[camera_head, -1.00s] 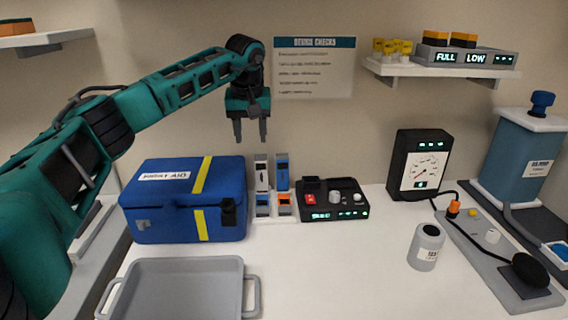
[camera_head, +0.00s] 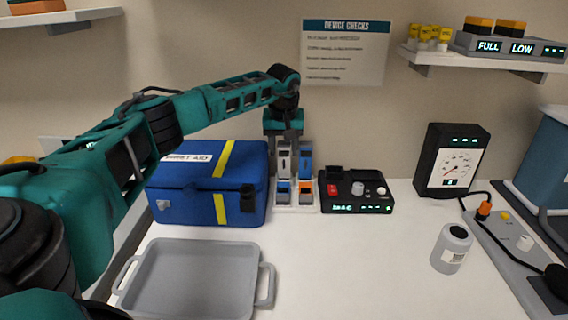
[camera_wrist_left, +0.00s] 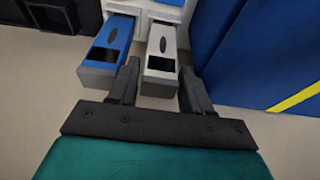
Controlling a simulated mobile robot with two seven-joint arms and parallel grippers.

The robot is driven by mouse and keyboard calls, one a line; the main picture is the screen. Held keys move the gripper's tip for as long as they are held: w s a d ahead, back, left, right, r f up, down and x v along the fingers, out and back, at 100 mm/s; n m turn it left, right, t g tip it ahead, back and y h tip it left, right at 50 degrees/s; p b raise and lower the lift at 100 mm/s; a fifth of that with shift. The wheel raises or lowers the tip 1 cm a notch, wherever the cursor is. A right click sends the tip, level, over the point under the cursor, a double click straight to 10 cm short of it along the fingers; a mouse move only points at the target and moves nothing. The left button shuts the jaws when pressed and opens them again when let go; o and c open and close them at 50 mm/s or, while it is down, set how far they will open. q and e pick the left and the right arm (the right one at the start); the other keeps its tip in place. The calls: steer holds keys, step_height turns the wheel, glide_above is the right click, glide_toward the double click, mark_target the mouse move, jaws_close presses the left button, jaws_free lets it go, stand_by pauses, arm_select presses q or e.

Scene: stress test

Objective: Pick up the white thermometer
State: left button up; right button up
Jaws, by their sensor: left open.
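The white thermometer (camera_head: 283,161) stands upright in a small white stand (camera_head: 296,208), to the left of a blue one (camera_head: 305,160). In the left wrist view the white thermometer (camera_wrist_left: 162,45) shows its light body and dark window. My left gripper (camera_head: 285,148) points down at the top of the white thermometer and partly covers it. In the left wrist view the open left gripper (camera_wrist_left: 160,78) has one finger on each side of the thermometer's near end. Whether the fingers touch it I cannot tell. My right gripper is not in view.
A blue first-aid box (camera_head: 205,185) stands close left of the stand. A black device with knobs (camera_head: 355,192) stands close right. A grey tray (camera_head: 190,245) lies in front. A grey jar (camera_head: 452,248) stands on the right; the counter's front middle is clear.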

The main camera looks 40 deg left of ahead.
arm_select(q)
steer(key=x, duration=0.2)
steer(key=shift+f, duration=0.3)
steer(key=c, duration=0.7)
steer(key=shift+c, duration=0.2)
steer(key=shift+r, duration=0.1)
